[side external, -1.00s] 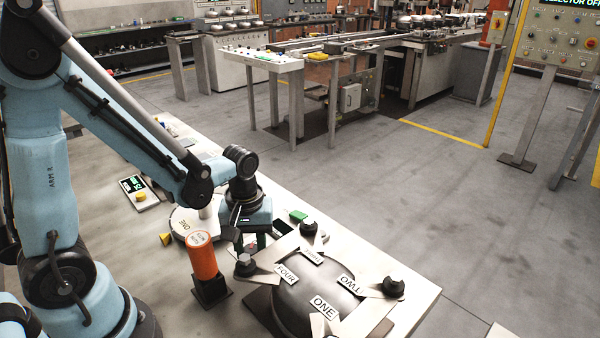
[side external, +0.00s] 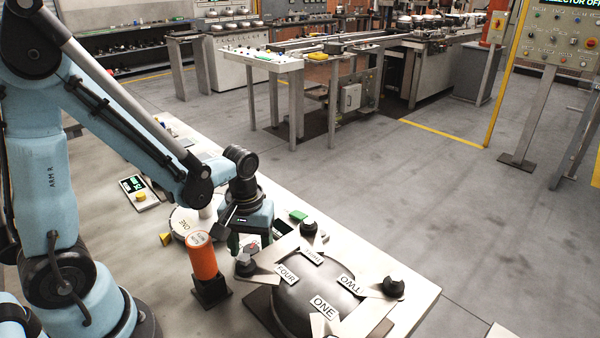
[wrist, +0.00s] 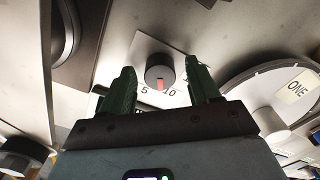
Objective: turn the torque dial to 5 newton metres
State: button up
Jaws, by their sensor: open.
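The torque dial (wrist: 158,70) is a dark round knob on a pale plate in the wrist view. Its red pointer mark lies between the printed 5 and 10. My gripper (wrist: 162,74) is open, with one green finger to each side of the knob and a visible gap to both. I cannot tell how far the fingertips are from the plate. In the side view my gripper (side external: 250,241) is low over the bench, behind the orange cylinder, and the dial is mostly hidden there.
The orange cylinder (side external: 202,258) stands in a black holder close by. To the right is a dark dome (side external: 300,300) with numbered tags and clamp knobs.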

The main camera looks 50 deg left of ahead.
aim_at(251, 248)
notch_tip(251, 248, up, 12)
dwell(0.9)
jog(key=shift+a+f+n, duration=0.1)
jog(key=shift+f+n, duration=1.1)
jog(key=shift+f, duration=0.85)
jog(key=shift+d+f+n, duration=0.1)
jog(key=shift+f+n, duration=1.1)
jog(key=shift+f, duration=0.85)
jog(key=shift+a+f+n, duration=0.1)
jog(key=shift+f+n, duration=1.1)
jog(key=shift+f, duration=0.85)
